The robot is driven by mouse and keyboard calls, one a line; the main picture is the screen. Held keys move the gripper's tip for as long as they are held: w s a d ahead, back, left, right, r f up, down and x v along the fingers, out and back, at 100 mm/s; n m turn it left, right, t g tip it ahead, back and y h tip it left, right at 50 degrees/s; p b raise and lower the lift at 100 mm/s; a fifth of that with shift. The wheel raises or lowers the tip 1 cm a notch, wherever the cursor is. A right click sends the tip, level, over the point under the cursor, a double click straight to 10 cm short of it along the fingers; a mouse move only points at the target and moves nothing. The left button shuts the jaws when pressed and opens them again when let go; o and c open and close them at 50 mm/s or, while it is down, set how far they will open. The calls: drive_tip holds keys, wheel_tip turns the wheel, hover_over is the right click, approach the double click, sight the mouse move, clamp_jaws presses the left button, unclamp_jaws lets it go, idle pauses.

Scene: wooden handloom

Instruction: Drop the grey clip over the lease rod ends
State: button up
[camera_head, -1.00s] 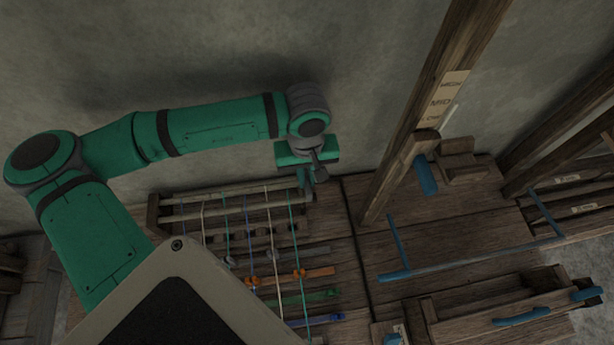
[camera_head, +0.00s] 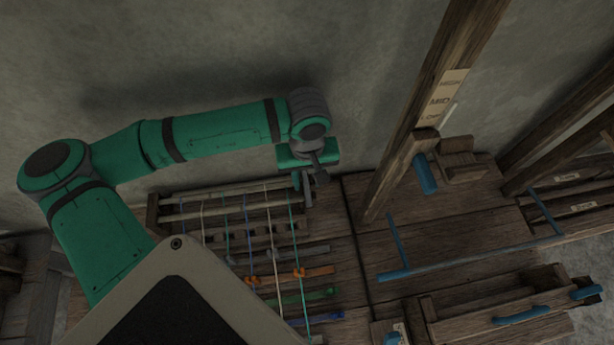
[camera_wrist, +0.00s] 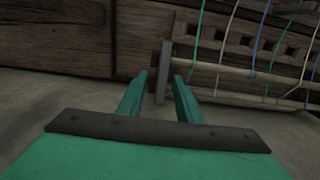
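The grey clip (camera_wrist: 164,72) is a narrow upright bar in the wrist view, at the left ends of the pale lease rods (camera_wrist: 235,74). My gripper (camera_wrist: 161,78) has its two green fingers on either side of the clip, with a visible gap to each side, so it looks open around it. In the head view my gripper (camera_head: 302,182) points down at the right ends of the lease rods (camera_head: 225,212). The clip there is small and partly hidden by the fingers. I cannot tell whether the clip is fully seated over both rod ends.
Coloured warp threads (camera_head: 248,235) cross the rods beside my gripper. Several coloured sticks (camera_head: 305,274) lie below them. A tall wooden post (camera_head: 425,110) rises to the right, with a blue-handled bar (camera_head: 470,262) beyond. The wall is close behind.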

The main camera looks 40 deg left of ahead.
wheel_tip(320, 180, up, 11)
idle(0.8)
drive_tip(key=shift+f, duration=0.1)
